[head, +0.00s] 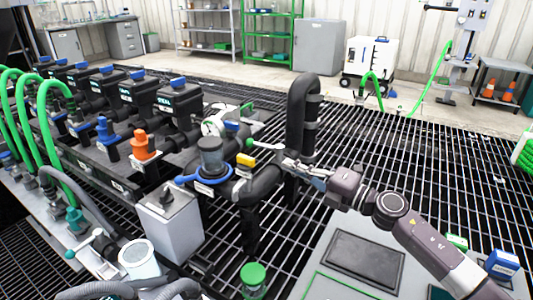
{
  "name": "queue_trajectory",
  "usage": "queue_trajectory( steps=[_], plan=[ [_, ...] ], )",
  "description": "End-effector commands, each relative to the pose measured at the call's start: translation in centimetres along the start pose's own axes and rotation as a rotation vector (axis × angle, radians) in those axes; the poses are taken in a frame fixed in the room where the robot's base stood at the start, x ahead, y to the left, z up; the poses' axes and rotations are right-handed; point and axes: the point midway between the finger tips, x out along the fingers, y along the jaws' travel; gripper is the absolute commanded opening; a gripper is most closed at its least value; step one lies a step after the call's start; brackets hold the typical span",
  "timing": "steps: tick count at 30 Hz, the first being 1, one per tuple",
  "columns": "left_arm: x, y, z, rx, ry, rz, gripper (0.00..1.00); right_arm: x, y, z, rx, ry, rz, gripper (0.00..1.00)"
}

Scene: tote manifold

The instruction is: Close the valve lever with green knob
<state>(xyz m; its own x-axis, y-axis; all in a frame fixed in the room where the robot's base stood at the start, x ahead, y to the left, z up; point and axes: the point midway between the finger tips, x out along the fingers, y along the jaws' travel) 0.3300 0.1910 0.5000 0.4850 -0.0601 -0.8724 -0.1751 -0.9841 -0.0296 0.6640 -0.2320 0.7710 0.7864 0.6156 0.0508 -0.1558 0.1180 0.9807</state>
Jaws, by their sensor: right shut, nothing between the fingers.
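A small green knob (250,142) shows at the left end of a thin lever beside the thick black pipe (303,110), in the middle of the head view. The lever's other end runs toward the pipe and my right gripper. A yellow piece (246,159) sits just below the knob. My right gripper (288,164) comes in from the right and is shut, with nothing in its fingers. Its tips are at the pipe, to the right of the knob and slightly lower; I cannot tell whether they touch the pipe or lever. My left gripper is not in view.
A round valve with a blue ring (205,189) stands left of the gripper. Another lever with a teal-green knob (70,254) is at the lower left. A green cap (253,274) is below. Black grating (420,165) lies open to the right.

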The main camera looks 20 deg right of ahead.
Motion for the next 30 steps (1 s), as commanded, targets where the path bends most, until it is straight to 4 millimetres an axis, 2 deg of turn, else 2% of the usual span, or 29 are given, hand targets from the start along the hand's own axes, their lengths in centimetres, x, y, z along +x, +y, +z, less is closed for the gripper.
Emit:
queue_trajectory(
  steps=[8, 15, 21, 25, 30],
  plan=[
    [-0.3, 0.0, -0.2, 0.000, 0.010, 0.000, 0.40, 1.6, 0.0, -0.1, -0.002, 0.001, 0.005, 0.00],
    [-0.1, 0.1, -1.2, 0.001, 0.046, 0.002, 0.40, 5.5, 0.1, -0.1, -0.004, 0.001, 0.005, 0.00],
    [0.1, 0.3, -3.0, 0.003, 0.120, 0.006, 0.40, 8.4, -0.1, -0.1, -0.003, 0.001, 0.004, 0.00],
    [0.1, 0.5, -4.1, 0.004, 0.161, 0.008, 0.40, 9.6, -0.1, -0.2, -0.003, 0.001, 0.002, 0.00],
    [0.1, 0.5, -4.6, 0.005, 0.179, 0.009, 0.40, 10.1, -0.1, -0.1, -0.002, 0.001, 0.001, 0.00]
  ],
)
